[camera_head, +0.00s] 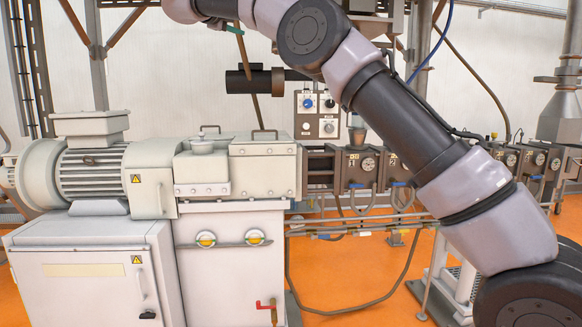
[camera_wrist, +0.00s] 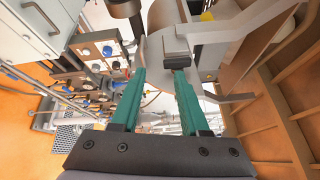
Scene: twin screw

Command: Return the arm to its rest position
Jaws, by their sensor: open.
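My arm crosses the head view from the lower right up to the top centre, in front of the twin-screw machine (camera_head: 265,165).
A grey motor (camera_head: 92,170) and a white cabinet (camera_head: 95,275) stand at the left. A small control panel (camera_head: 318,115) is behind the machine. In the wrist view a brown shelf-like frame (camera_wrist: 285,90) is at the right. Orange floor (camera_head: 345,270) shows below the pipes.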

